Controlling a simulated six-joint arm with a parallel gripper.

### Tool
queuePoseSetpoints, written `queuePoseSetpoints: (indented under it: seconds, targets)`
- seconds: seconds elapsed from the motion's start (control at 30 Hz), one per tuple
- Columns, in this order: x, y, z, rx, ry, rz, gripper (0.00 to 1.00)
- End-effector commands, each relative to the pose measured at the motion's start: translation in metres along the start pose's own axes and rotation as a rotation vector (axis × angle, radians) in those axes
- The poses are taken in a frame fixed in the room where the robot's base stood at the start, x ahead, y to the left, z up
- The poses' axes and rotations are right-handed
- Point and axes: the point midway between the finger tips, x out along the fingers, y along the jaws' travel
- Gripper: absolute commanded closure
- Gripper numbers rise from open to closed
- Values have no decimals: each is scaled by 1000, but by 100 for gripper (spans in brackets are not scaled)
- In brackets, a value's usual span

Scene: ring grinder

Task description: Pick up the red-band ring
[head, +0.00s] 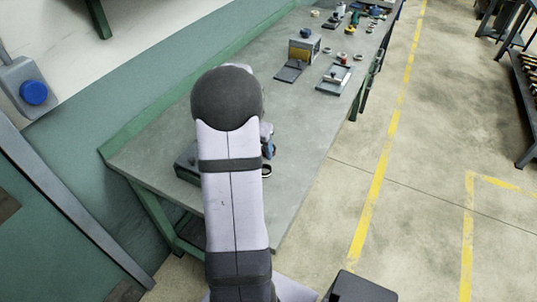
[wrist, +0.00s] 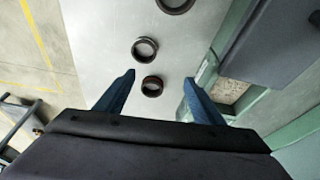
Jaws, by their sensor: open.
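The red-band ring (wrist: 152,95), dark with a reddish band, lies on the grey bench in the wrist view. My gripper (wrist: 158,79) is open, its two blue fingers apart, and the ring appears between the fingertips. I cannot tell how high the fingers are above the bench. In the head view my arm hides most of the gripper; a bit of blue finger (head: 269,150) shows at its right side. A dark ring (head: 266,175) lies just below that finger in the head view; I cannot tell which ring it is.
Two more dark rings, a near one (wrist: 145,60) and a farther one (wrist: 175,11), lie beyond the red-band ring. A dark grey block (head: 187,163) stands left of my arm. The bench's right edge is close.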

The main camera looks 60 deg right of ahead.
Motion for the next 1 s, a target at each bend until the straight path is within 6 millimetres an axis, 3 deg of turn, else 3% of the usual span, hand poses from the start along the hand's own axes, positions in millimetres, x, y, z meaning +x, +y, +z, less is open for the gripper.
queuePoseSetpoints:
  seconds: [0.1, 0.2, 1.0]
  targets:
    - [5, 9, -31, -7, 70, 2, 38]
    - [3, 12, -41, -11, 91, 3, 38]
    - [36, 11, -47, -12, 87, 5, 38]
